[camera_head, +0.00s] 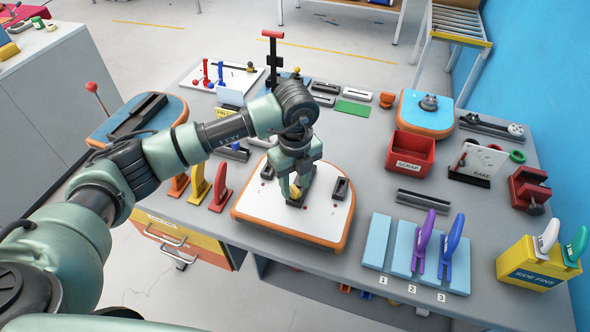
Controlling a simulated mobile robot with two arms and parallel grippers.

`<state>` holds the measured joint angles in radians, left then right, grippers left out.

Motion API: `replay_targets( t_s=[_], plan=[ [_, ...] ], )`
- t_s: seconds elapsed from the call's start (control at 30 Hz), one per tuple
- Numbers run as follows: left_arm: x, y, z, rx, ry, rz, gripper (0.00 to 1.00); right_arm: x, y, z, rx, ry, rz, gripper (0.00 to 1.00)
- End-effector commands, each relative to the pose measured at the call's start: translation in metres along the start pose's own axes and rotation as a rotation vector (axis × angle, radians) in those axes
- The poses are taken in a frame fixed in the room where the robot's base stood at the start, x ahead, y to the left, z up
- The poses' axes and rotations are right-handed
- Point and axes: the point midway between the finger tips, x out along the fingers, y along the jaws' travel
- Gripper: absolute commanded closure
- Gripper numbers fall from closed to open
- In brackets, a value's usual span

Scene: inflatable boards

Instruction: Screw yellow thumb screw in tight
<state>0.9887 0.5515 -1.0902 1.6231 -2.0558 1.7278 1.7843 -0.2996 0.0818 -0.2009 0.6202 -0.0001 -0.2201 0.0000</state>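A white board with an orange rim (262,208) lies near the front of the grey workbench. My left gripper (295,187) points down over the middle of this board. A small yellow piece, which looks like the thumb screw (294,192), shows at its fingertips, beside a dark fitting (304,198) on the board. The fingers partly hide the yellow piece, so I cannot tell whether they are shut on it or only around it. How deep the screw sits is not visible. My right gripper is not in view.
Orange, yellow and red fins (220,190) stand left of the board. A dark slotted fitting (340,188) lies on its right side. A red scrap bin (410,154), a rack with purple and blue fins (405,250) and a yellow side-fins box (535,264) stand further right.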

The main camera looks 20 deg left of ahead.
Motion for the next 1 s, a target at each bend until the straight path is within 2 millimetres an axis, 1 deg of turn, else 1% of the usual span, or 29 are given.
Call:
replay_targets(
  t_s=[0.13,0.33,0.37,0.4,0.5,0.7,0.73,0.97,1.0],
  plan=[
    [0.0055,-0.0001,0.0002,0.000,-0.001,0.000,0.61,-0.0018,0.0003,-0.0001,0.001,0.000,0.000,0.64],
    [0.0061,-0.0002,0.0001,0.000,-0.001,-0.001,0.61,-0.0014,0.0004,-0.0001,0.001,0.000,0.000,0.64],
    [0.0061,-0.0002,0.0001,0.000,0.000,-0.001,0.64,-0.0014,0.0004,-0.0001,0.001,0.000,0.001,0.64],
    [0.0060,-0.0002,0.0000,0.000,0.000,-0.001,0.75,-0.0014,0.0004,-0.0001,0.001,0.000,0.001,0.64],
    [0.0059,-0.0002,0.0000,0.000,0.000,-0.001,1.00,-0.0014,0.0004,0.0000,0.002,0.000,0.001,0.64],
    [0.0058,-0.0002,-0.0001,0.000,0.000,-0.001,0.99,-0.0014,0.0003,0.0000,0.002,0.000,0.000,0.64],
    [0.0058,-0.0002,-0.0001,0.000,0.000,-0.001,1.00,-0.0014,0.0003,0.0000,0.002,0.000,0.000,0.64],
    [0.0065,-0.0003,-0.0001,0.016,0.000,-0.002,1.00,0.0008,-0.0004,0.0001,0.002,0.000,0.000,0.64],
    [0.0063,-0.0004,-0.0002,0.029,0.000,-0.002,0.85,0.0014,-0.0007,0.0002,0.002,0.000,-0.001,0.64]
  ],
)
